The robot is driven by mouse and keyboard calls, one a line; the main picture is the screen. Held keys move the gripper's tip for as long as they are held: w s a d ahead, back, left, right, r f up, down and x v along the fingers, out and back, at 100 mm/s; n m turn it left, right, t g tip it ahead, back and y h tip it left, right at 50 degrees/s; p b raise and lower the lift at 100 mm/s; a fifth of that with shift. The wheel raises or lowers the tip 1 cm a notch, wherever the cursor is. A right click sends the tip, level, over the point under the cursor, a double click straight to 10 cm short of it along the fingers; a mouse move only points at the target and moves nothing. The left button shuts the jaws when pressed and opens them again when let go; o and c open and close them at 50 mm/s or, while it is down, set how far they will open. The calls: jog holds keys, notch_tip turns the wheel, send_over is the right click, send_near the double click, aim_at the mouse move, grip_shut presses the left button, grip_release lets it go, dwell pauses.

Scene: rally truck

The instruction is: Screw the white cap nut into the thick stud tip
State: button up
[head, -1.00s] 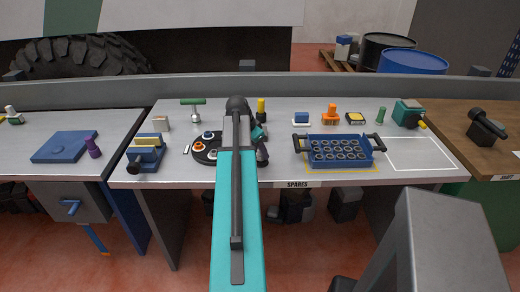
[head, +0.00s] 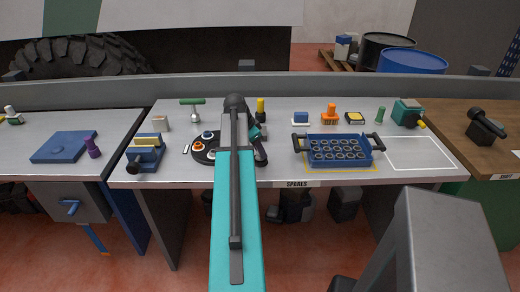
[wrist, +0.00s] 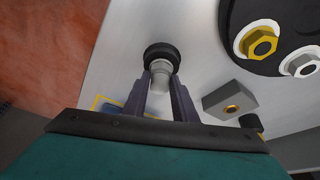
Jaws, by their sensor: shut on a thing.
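My gripper (wrist: 161,82) is shut on a pale grey-white piece (wrist: 160,72) in the wrist view. A black round part (wrist: 161,55) sits at the far end of this piece; I cannot tell whether it is joined to it or only behind it. I cannot tell which part is the thick stud tip.
A grey block with an orange-rimmed hole (wrist: 230,106) lies between gripper and dish. A blue crate (head: 338,151) with round slots stands right of my arm. A blue vise-like fixture (head: 145,152) stands left of the dish. A white-outlined area (head: 420,153) at right is clear.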

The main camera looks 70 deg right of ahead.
jog(key=shift+w+d, duration=0.15)
jog(key=shift+w, duration=0.05)
jog(key=shift+m, duration=1.2)
jog(key=shift+m+g+y, duration=0.3)
jog(key=shift+m+y, duration=0.1)
jog(key=shift+m, duration=0.1)
jog(key=shift+w+d+m, duration=0.1)
jog(key=shift+m, duration=0.5)
jog(key=shift+m+y, duration=0.3)
